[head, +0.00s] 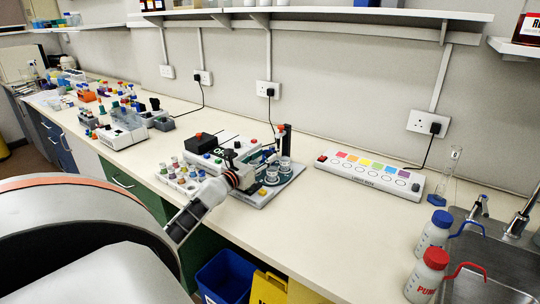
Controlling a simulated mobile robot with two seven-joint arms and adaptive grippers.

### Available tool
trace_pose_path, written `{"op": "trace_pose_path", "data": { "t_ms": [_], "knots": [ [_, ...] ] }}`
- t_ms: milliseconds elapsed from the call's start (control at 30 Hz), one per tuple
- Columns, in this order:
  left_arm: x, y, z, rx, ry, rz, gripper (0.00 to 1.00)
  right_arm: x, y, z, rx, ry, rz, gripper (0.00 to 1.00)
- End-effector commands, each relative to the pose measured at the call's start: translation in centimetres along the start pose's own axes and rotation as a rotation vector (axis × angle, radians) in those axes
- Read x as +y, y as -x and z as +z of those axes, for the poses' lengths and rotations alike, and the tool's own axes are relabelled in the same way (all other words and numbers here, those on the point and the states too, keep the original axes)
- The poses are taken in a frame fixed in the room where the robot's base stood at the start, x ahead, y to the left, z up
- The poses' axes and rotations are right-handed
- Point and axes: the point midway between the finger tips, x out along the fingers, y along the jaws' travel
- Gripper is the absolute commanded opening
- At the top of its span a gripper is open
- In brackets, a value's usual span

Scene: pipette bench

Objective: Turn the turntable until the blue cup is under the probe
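The turntable (291,176) is a dark teal disc on a pale base, standing on the bench in the middle of the head view. Several small clear or pale cups stand on it, one near its middle (272,175) and one towards the back (285,164). A dark post with an orange part (281,138), seemingly the probe's stand, rises behind the disc. My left gripper (246,180) is at the turntable's left edge, its fingers too small to read. My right gripper is out of view.
A rack of vials (178,179) stands left of my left gripper. A white box with a green display (215,156) stands behind it. A light box with coloured squares (368,176) lies to the right. Wash bottles (428,275) stand by the sink. The bench front right of the turntable is clear.

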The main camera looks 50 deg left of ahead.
Motion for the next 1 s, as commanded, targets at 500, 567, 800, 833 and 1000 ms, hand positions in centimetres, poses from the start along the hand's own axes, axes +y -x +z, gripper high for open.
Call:
{"op": "trace_pose_path", "data": {
  "t_ms": [500,567,800,833,1000],
  "knots": [
    [0.0,-3.5,-0.1,0.001,-0.002,0.000,0.36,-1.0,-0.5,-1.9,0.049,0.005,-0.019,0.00],
    [0.0,-3.5,0.0,0.001,-0.002,0.000,0.36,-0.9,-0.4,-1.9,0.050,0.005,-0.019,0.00],
    [0.0,-3.5,0.0,0.001,-0.001,0.000,0.00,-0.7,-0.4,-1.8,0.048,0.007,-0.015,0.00],
    [0.0,-3.5,0.0,0.001,-0.001,0.000,0.00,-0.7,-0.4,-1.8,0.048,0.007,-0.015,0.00],
    [0.0,-3.5,-0.1,0.001,-0.001,0.000,0.00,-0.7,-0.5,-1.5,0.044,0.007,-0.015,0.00]
  ]
}}
